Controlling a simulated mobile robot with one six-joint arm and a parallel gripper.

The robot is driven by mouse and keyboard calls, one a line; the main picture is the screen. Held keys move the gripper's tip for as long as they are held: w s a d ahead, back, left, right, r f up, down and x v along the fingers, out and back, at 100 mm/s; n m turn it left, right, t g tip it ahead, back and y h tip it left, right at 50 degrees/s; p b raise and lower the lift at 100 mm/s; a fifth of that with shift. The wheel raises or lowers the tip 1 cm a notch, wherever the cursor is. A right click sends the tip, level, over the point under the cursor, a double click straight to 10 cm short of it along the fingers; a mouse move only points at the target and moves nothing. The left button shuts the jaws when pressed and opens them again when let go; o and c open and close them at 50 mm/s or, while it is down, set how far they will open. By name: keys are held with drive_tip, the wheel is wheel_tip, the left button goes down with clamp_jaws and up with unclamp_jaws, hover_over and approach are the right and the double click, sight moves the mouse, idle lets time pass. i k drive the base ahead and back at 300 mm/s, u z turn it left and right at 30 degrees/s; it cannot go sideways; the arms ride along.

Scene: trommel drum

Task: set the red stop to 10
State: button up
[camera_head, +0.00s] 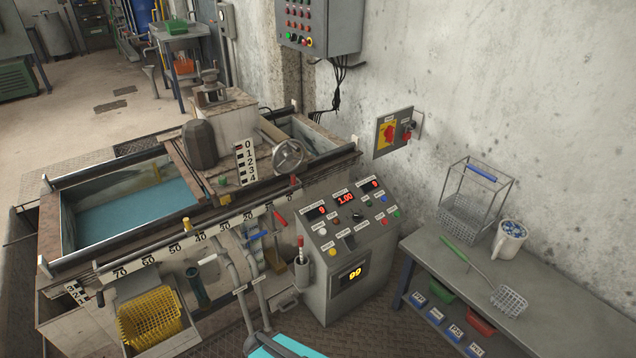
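A long white scale (160,256) runs along the front edge of the tank, its numbers falling from 70 at the left towards the right. A small red piece (293,181) sits on the rail near the scale's right end; it may be the red stop, but it is too small to be sure. A yellow piece (187,224) stands on the rail between about 50 and 40. A red handle (280,217) hangs just below the right part of the scale.
A control console (346,245) with lit displays stands right of the tank. A handwheel (288,155) rises behind the rail. A side table (560,310) with a mug (509,239) stands at the right.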

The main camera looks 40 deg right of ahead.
sight(293, 185)
drive_tip(key=z, duration=0.9)
drive_tip(key=k, duration=0.95)
drive_tip(key=i, duration=0.9)
